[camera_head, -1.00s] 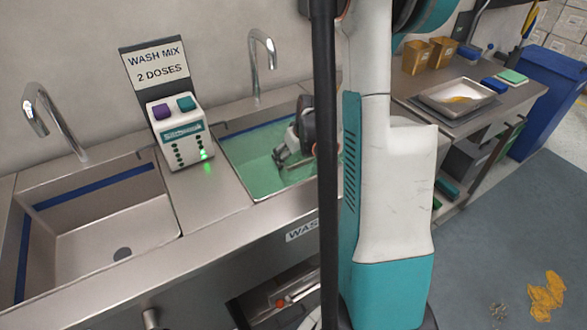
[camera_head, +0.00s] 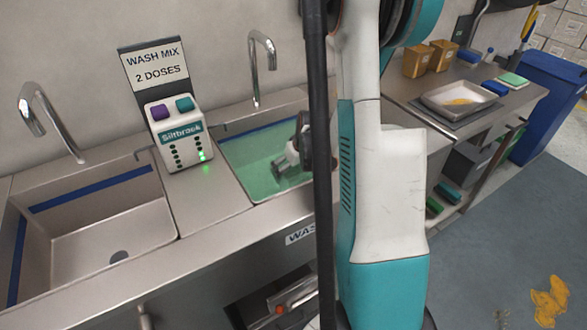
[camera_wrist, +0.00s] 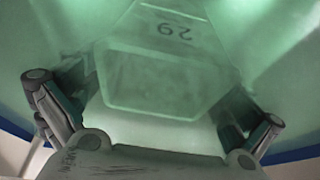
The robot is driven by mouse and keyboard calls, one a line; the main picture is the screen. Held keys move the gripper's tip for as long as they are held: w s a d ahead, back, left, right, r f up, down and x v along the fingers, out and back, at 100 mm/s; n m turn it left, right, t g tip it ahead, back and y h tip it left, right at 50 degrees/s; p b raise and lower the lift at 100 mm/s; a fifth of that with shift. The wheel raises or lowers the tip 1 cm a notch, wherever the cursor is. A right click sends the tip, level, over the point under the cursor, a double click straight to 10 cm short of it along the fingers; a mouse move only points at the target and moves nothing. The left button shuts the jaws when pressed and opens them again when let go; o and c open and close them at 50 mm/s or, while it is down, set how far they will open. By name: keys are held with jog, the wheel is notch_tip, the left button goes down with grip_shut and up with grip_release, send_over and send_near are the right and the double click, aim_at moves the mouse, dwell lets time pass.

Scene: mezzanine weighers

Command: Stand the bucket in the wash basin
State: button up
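The wash basin (camera_head: 237,183) holds green liquid and is sunk in the steel counter right of the dispenser. My gripper (camera_head: 287,165) is low over or in this basin, partly hidden by my dark pole. In the wrist view a pale, tapered, grey-green shape marked with digits like 29, probably the bucket (camera_wrist: 150,85), lies ahead of my gripper (camera_wrist: 152,118). The two fingers are spread wide on either side of it, with no clear contact. The bucket cannot be made out in the head view. Whether it stands upright is unclear.
An empty steel basin (camera_head: 115,222) is at left. A tap (camera_head: 257,75) rises behind the green basin. A tray (camera_head: 432,103) and tan boxes (camera_head: 417,60) are on the right counter.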

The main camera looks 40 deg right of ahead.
jog(key=p+v, duration=0.7)
jog(key=v, duration=0.5)
jog(key=shift+d+r+p, duration=0.1)
jog(key=shift+r+p, duration=0.05)
jog(key=shift+p, duration=0.2)
jog(key=shift+w, duration=0.1)
